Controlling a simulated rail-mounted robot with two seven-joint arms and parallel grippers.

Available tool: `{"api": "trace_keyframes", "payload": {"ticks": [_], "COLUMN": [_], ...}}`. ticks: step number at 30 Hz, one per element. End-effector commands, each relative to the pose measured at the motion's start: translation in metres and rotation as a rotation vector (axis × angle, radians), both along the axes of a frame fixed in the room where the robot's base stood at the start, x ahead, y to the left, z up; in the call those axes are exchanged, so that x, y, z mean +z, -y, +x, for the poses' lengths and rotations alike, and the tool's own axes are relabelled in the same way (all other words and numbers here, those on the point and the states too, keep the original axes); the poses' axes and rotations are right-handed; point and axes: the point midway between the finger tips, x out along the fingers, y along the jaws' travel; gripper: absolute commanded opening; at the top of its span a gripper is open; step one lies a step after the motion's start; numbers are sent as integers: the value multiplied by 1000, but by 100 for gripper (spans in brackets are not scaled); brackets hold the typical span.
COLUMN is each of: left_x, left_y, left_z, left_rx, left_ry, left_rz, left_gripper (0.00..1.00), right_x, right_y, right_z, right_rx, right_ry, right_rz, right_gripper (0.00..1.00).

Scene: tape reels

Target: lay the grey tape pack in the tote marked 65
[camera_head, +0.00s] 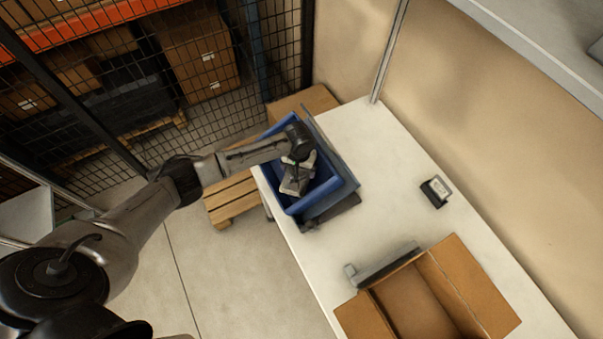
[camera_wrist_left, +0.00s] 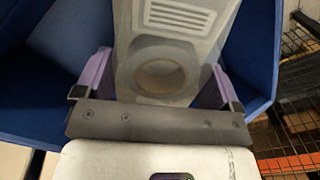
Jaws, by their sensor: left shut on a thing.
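The grey tape pack (camera_wrist_left: 165,70) is a clear bag with a grey tape roll and a printed label. It fills the middle of the left wrist view, between the purple fingers of my left gripper (camera_wrist_left: 155,92), which is shut on it. In the head view the pack (camera_head: 294,183) shows under my left gripper (camera_head: 298,170), inside or just above the blue tote (camera_head: 327,190). The tote's blue walls (camera_wrist_left: 40,115) surround the pack in the wrist view. No number is readable on the tote. Whether the pack touches the tote floor cannot be told. My right gripper is not in view.
The tote stands at the far left end of the white table (camera_head: 390,170). An open cardboard box (camera_head: 455,295) and a grey bracket-like item (camera_head: 385,265) are nearer. A small dark device (camera_head: 435,192) lies near the wall. A wire mesh fence (camera_head: 200,110) stands behind.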

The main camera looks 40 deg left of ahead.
Motion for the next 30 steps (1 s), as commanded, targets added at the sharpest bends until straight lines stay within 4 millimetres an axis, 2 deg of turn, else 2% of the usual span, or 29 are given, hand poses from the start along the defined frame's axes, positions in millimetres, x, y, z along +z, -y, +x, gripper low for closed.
{"api": "trace_keyframes", "payload": {"ticks": [1, 4, 15, 23, 24, 27, 30], "left_x": [-7, -8, -7, -15, -15, -15, -15], "left_y": [0, 0, 0, 0, 0, 0, 0], "left_z": [0, 0, 0, -1, -1, 0, 0], "left_rx": [0, 0, 0, 0, 0, 0, 0], "left_ry": [1, 1, 0, 0, 0, 0, 0], "left_rz": [0, 0, 0, 1, 1, 1, 1], "left_gripper": [60, 60, 60, 60, 90, 99, 100], "right_x": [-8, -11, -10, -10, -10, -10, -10], "right_y": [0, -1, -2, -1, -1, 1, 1], "right_z": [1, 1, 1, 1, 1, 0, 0], "right_rx": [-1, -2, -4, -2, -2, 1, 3], "right_ry": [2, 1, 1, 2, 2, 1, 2], "right_rz": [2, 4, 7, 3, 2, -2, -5], "right_gripper": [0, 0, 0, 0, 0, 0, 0]}}
